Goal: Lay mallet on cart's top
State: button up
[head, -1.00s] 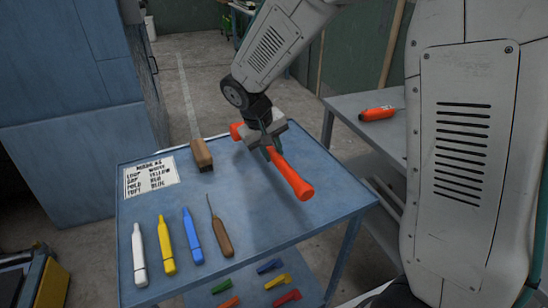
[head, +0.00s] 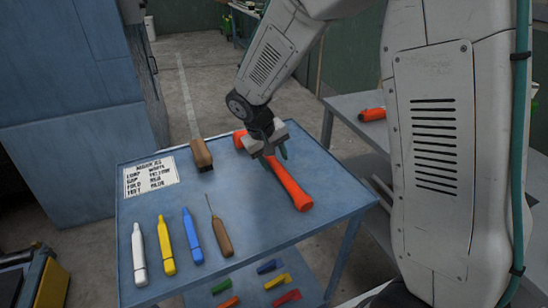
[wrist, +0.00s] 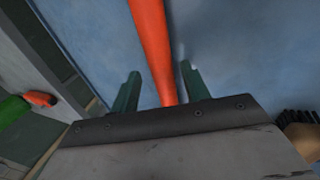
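The orange-red mallet (head: 292,187) lies on the blue top of the cart (head: 262,220), toward its right side. Its far end is partly hidden by my gripper (head: 273,157). My gripper is open, with its green fingers on either side of the mallet's shaft. In the wrist view the mallet (wrist: 150,40) runs between the spread fingers of my gripper (wrist: 159,72), with a gap on both sides.
On the cart top are a brush (head: 201,153), a marker chart (head: 150,177), white (head: 139,255), yellow (head: 165,244) and blue (head: 192,236) markers, and an awl (head: 220,234). A grey bench (head: 350,112) with an orange tool (head: 373,114) stands right.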

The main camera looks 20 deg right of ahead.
jog(key=w+v, duration=0.1)
jog(key=v, duration=1.1)
jog(key=s+d+r+y, duration=0.1)
jog(key=s+d+r, duration=0.2)
jog(key=s, duration=0.3)
jog(key=s+d+r, duration=0.3)
jog(key=s, duration=0.4)
jog(key=s+d+m+y, duration=0.1)
jog(key=s+d+y, duration=0.1)
jog(key=s, duration=1.5)
jog(key=shift+f+y, duration=0.25)
jog(key=shift+y, duration=0.05)
jog(key=shift+t, duration=0.3)
